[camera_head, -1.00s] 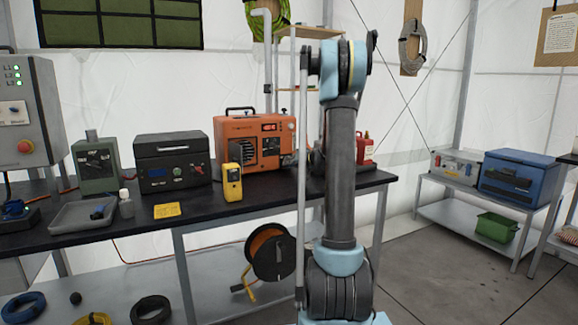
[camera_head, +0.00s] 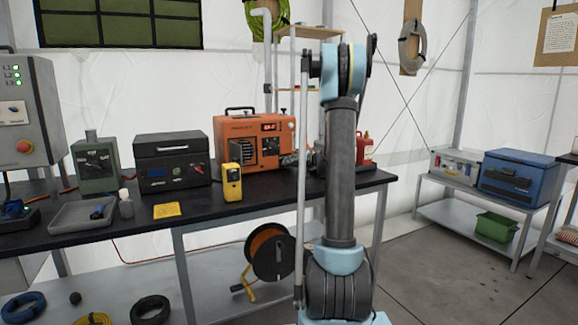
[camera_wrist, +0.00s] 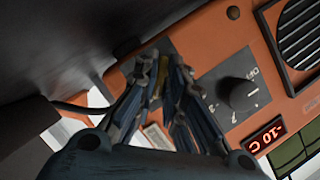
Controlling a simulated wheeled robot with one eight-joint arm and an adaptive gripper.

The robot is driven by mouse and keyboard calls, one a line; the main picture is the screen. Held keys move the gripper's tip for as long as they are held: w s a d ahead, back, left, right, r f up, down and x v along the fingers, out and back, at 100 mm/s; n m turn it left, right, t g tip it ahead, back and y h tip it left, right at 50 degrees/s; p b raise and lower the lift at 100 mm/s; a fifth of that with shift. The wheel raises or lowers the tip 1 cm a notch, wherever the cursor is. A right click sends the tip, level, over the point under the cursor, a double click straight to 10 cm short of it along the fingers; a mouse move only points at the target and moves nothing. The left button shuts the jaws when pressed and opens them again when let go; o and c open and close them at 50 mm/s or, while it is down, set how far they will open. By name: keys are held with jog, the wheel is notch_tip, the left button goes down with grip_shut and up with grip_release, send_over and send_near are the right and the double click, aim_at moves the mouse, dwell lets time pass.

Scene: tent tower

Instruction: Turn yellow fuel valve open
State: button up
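The orange heater-like unit (camera_head: 232,128) stands on the black bench, with a lit red display. In the wrist view its orange panel (camera_wrist: 215,35) fills the upper part, with a black round knob (camera_wrist: 243,95) and a red display reading about -10 C. The yellow fuel valve (camera_wrist: 157,90) shows as a small yellowish piece on a dark plate, mostly hidden between my fingers. My gripper (camera_wrist: 162,72) has its fingertips close together on either side of it and appears shut on it. In the head view my gripper (camera_head: 291,158) is at the unit's right front, partly hidden by my arm.
A yellow handheld device (camera_head: 232,185) stands in front of the unit. A black case (camera_head: 172,160) is to its left, and a red can (camera_head: 364,148) stands behind my arm on the right.

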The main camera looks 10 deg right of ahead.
jog(key=shift+o, duration=1)
jog(key=shift+w, duration=0.2)
jog(key=shift+s, duration=0.15)
jog(key=v, duration=1.1)
jog(key=shift+s+d, duration=0.25)
jog(key=shift+s, duration=0.05)
